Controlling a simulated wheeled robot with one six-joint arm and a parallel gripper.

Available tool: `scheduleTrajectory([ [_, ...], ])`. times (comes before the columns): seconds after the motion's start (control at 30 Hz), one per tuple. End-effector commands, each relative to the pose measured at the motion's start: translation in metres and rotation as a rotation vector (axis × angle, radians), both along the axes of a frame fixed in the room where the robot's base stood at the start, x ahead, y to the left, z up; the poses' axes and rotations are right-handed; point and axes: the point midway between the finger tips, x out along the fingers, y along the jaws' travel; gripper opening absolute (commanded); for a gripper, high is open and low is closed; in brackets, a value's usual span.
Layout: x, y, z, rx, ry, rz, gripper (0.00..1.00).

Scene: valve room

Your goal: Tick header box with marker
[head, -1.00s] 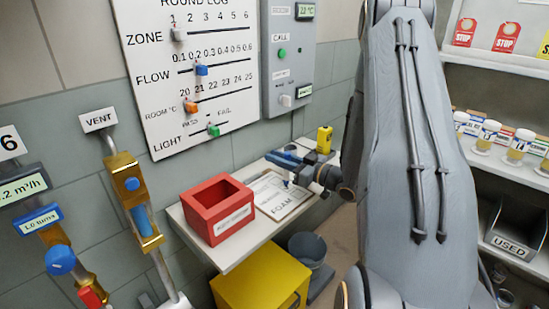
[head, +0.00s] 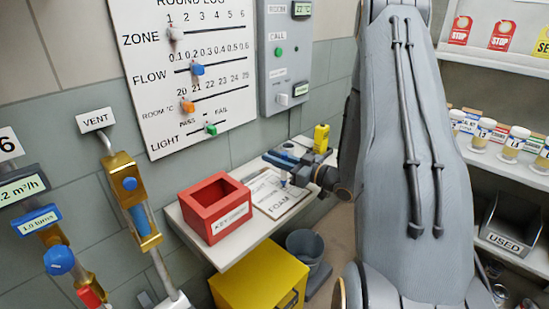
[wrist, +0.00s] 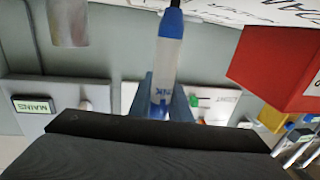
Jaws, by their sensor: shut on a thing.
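The marker (wrist: 168,65) has a pale, ink-labelled barrel and a blue end. My gripper (wrist: 162,101) is shut on it, with a blue finger on each side. In the head view my gripper (head: 290,174) is over the clipboard sheet (head: 272,203), with the marker's blue end (head: 284,182) pointing down at it. The sheet's printed edge (wrist: 225,10) also shows at the top of the wrist view, near the marker's dark tip. I cannot tell whether the tip touches paper. The header box is not readable.
A red open box (head: 212,222) stands left of the clipboard on the same narrow shelf (head: 232,252). A blue item (head: 280,160) and a yellow device (head: 321,138) lie behind. The wall panel (head: 190,75) rises close behind. A yellow cabinet (head: 258,280) and a grey bin (head: 305,246) are below.

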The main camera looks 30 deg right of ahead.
Motion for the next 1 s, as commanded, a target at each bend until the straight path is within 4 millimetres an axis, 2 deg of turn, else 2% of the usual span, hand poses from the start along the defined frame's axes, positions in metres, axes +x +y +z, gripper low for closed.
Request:
scheduleTrajectory([
  [0.17, -0.001, 0.001, 0.007, 0.001, 0.003, 0.001, 0.00],
  [1.0, 0.000, 0.000, 0.069, 0.000, 0.000, 0.000, 0.00],
])
